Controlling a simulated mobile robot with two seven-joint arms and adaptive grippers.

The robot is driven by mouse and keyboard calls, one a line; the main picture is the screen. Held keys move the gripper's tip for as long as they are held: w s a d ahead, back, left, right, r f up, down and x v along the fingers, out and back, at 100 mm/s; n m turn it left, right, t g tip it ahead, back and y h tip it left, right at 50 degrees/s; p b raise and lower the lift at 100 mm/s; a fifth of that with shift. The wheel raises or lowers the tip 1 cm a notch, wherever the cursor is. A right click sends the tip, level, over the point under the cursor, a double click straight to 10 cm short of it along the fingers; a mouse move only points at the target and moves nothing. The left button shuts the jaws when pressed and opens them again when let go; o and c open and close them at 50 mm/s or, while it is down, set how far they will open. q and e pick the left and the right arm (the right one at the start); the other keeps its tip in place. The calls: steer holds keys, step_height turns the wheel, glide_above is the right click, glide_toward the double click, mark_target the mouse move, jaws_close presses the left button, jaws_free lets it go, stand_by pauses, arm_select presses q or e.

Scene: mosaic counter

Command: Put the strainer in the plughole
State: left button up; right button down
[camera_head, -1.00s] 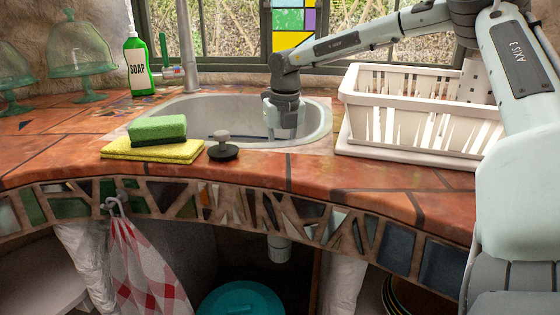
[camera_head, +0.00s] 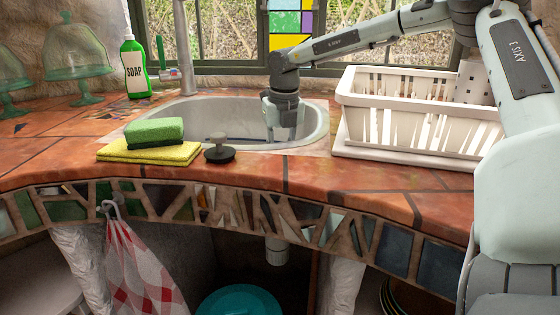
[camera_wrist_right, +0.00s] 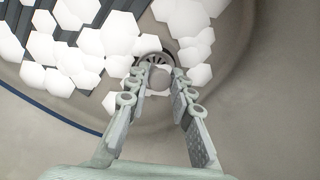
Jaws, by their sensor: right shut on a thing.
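The strainer (camera_wrist_right: 152,57) shows in the right wrist view as a dark, round, slotted piece at the fingertips of my right gripper (camera_wrist_right: 160,73). The gripper is shut on it, with a round grey part between the fingers. In the head view my right gripper (camera_head: 283,132) points down inside the sink (camera_head: 220,112), near its right side. The sink's front rim hides the strainer there. I cannot make out the plughole separately, nor whether the strainer touches it. My left gripper is not in view.
A black plug with a grey knob (camera_head: 219,150) stands on the counter's front, beside the green sponge (camera_head: 155,131) and yellow cloth (camera_head: 150,153). A soap bottle (camera_head: 135,68) and tap (camera_head: 184,55) are behind left. A white dish rack (camera_head: 420,105) stands right of the sink.

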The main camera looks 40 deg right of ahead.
steer(key=shift+b, duration=0.3)
stand_by(0.6)
steer(key=shift+f+b, duration=0.75)
steer(key=shift+b, duration=0.25)
stand_by(0.9)
steer(key=c, duration=1.3)
jaws_free()
steer(key=shift+o, duration=0.6)
steer(key=o, duration=0.4)
steer(key=shift+r, duration=0.2)
step_height(320, 180, up, 12)
steer(key=p, duration=0.6)
steer(key=shift+f+p, duration=0.15)
steer(key=shift+p, duration=0.25)
